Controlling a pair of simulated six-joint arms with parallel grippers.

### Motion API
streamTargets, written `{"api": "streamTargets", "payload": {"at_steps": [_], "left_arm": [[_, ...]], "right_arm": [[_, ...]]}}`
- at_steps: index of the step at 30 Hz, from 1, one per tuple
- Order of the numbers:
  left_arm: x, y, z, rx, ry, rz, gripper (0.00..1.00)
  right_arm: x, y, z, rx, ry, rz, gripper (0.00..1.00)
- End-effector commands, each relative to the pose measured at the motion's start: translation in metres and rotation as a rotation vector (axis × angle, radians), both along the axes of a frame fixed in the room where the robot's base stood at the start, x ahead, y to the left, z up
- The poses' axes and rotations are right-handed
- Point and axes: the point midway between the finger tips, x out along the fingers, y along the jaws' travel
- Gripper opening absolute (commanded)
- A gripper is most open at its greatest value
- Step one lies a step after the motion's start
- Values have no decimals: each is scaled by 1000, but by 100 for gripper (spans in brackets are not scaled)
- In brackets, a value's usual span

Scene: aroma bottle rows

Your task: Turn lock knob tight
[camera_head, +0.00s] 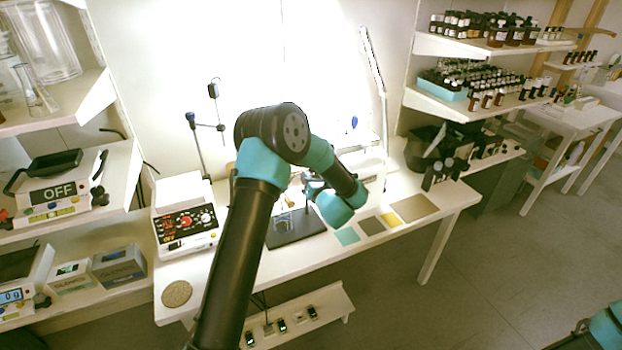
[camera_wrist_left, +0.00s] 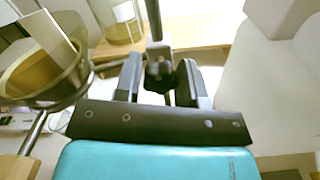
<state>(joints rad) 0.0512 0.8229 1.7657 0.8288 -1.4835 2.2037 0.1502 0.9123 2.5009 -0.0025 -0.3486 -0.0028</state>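The lock knob (camera_wrist_left: 160,72) is a dark knob on an upright dark rod (camera_wrist_left: 153,18) in the left wrist view. My left gripper (camera_wrist_left: 160,84) has one finger on each side of the knob. The fingers stand apart with the knob between them; whether they press on it I cannot tell. In the head view my left gripper (camera_head: 310,184) is above the bench, partly behind my own arm, and the knob cannot be made out there. A metal ring (camera_wrist_left: 45,95) holding a glass vessel is left of the gripper. My right gripper is out of view.
A dark stand base (camera_head: 296,228) sits on the white bench (camera_head: 232,276). A control box (camera_head: 185,222) stands left of it, with a round cork mat (camera_head: 177,293) in front. Coloured squares (camera_head: 372,226) lie to the right. A stand with an arm (camera_head: 197,140) is behind.

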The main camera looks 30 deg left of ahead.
Motion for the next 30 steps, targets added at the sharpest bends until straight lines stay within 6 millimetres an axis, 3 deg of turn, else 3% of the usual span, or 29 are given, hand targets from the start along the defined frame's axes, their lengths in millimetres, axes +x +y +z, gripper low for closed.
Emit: {"api": "streamTargets", "payload": {"at_steps": [9, 20, 30], "left_arm": [[0, 0, 0, 0, 0, 0, 9], [0, 0, 0, 27, 38, 0, 9], [0, 0, 0, 141, 198, 0, 9]], "right_arm": [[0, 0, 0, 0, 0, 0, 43], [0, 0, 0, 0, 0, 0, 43], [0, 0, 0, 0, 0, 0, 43]]}}
